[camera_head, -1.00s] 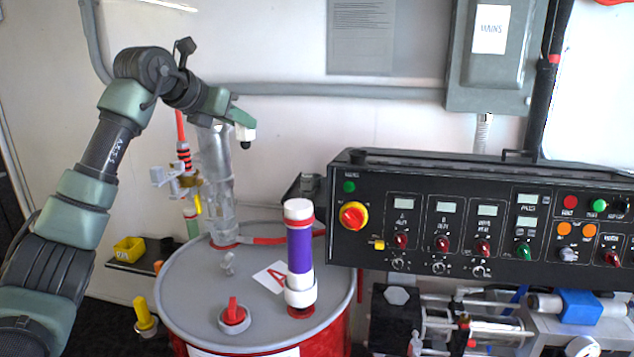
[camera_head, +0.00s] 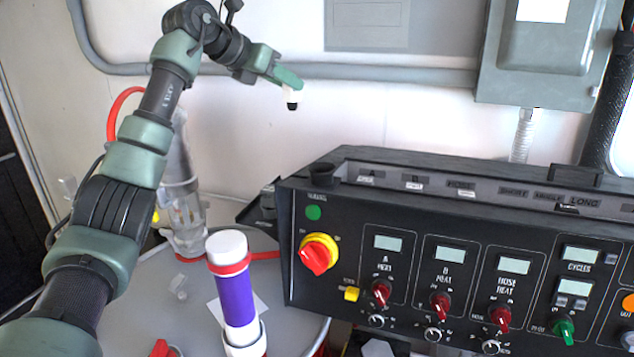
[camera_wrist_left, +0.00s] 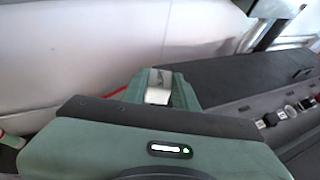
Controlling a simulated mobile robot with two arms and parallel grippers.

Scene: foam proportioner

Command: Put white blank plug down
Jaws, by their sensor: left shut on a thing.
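My left gripper (camera_head: 289,84) is in the upper middle of the head view, high in front of the wall and left of the control panel's top. It is shut on the white blank plug (camera_head: 291,95), a small white piece with a dark lower end that hangs below the fingertips. The plug touches nothing else that I can see. In the left wrist view, a small pale piece (camera_wrist_left: 158,88), likely the plug, shows at the green fingers; most of it is hidden. My right gripper is in neither view.
The black control panel (camera_head: 400,225) with knobs fills the lower right; its top has a dark ledge. A grey drum lid (camera_head: 115,310) carries a purple cylinder with a white cap (camera_head: 235,290) and a clear tube (camera_head: 180,200). A grey conduit (camera_head: 380,75) runs along the wall.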

